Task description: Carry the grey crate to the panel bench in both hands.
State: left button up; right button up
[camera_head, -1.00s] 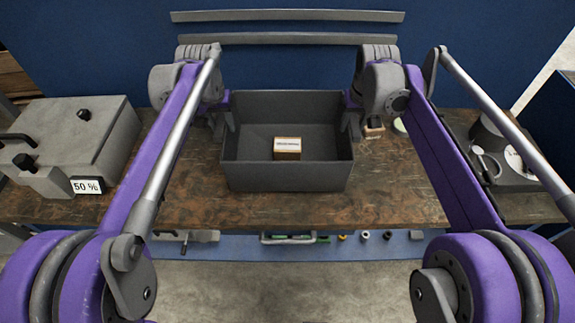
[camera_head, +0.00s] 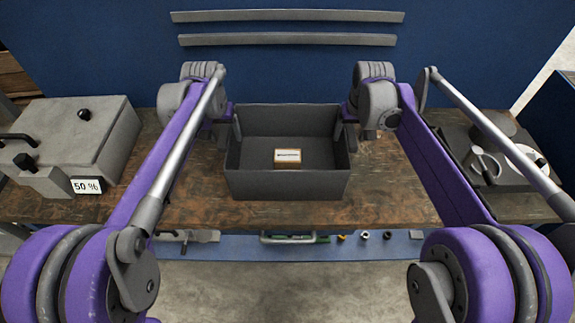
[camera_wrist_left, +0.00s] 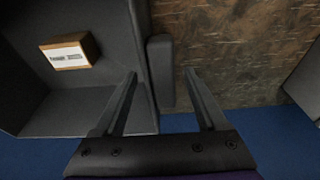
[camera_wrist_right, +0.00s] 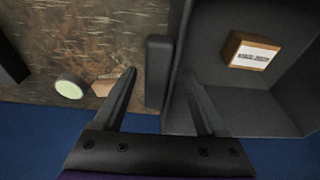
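The grey crate (camera_head: 287,187) is upright over the brown bench top (camera_head: 400,205) in front of the blue wall and appears to rest on it. A small box with a white label (camera_head: 287,159) lies inside. My left gripper (camera_wrist_left: 160,75) is at the crate's left side, its fingers apart astride a dark handle (camera_wrist_left: 160,72), one inside the wall and one outside. My right gripper (camera_wrist_right: 160,75) is likewise at the right side, astride the other handle (camera_wrist_right: 158,70). Gaps show between fingers and handles in both wrist views. The crate's underside is hidden.
A grey case (camera_head: 75,135) with a "50 %" display (camera_head: 87,186) stands at the left. Bench room shows in front.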

dwell(0.4)
jog(key=shift+r, duration=0.15)
pick_arm(q)
jog(key=v, duration=1.2)
pick_arm(e)
jog(key=v, duration=1.1)
jog(key=shift+r, duration=0.35)
jog(key=shift+s, duration=0.1)
pick_arm(q)
jog(key=s+f+t, duration=0.1)
jog(key=s+f, duration=0.8)
jog(key=s, duration=0.4)
jog(key=s+f+t, duration=0.1)
jog(key=s+f, duration=0.8)
jog(key=s, duration=0.4)
jog(key=shift+a+t, duration=0.35)
jog(key=shift+t, duration=0.05)
pick_arm(e)
jog(key=s+f+t, duration=0.1)
jog(key=s+f, duration=0.8)
jog(key=s, duration=0.4)
jog(key=s+f+t, duration=0.1)
jog(key=s+f, duration=0.8)
jog(key=s, duration=0.4)
jog(key=shift+d+t, duration=0.35)
jog(key=shift+t, duration=0.05)
pick_arm(q)
jog(key=shift+s+f, duration=0.1)
pick_arm(e)
jog(key=shift+s+f, duration=0.1)
